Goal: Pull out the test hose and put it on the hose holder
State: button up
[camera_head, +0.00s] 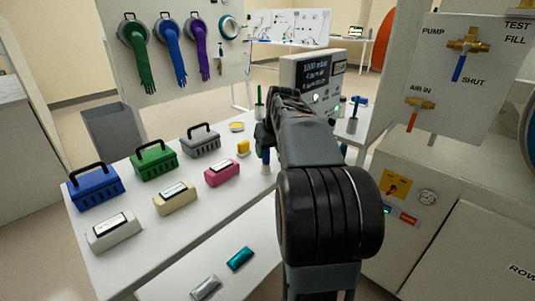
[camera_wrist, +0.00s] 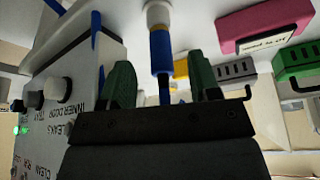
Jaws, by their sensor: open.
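A blue hose end with a yellow band (camera_wrist: 160,50) stands in a white collar (camera_wrist: 157,14) in the wrist view; a thin blue stem runs from it between my fingers. I take it for the test hose. Its blue part also shows beside my wrist in the head view (camera_head: 265,157). My gripper (camera_wrist: 162,80) is open, with one green finger on each side of the stem; contact is not visible. In the head view my arm hides most of my gripper (camera_head: 266,130). I cannot pick out the hose holder for certain.
A display unit (camera_head: 303,72) stands just behind my gripper; its buttoned panel (camera_wrist: 70,75) is close in the wrist view. Blue (camera_head: 94,187), green (camera_head: 153,160) and grey (camera_head: 200,140) crates and a pink box (camera_head: 222,172) stand to the left. A valve panel (camera_head: 460,85) is at right.

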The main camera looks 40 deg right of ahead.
jog(key=p+v, duration=0.2)
jog(key=v, duration=0.7)
jog(key=shift+r, duration=0.35)
jog(key=shift+s, duration=0.1)
jog(key=s+a+f+m+g+p, duration=0.1)
jog(key=s+a+f+m+p, duration=0.15)
jog(key=a+f+p, duration=0.3)
jog(key=s+a+r+n+p, duration=0.1)
jog(key=s+a+p, duration=0.3)
jog(key=a, duration=0.4)
jog(key=s+a+r+n+p, duration=0.2)
jog(key=s+a+n+p, duration=0.2)
jog(key=a+p, duration=0.3)
jog(key=shift+s+a+r+y, duration=0.35)
jog(key=shift+s+a, duration=0.3)
jog(key=shift+a, duration=0.35)
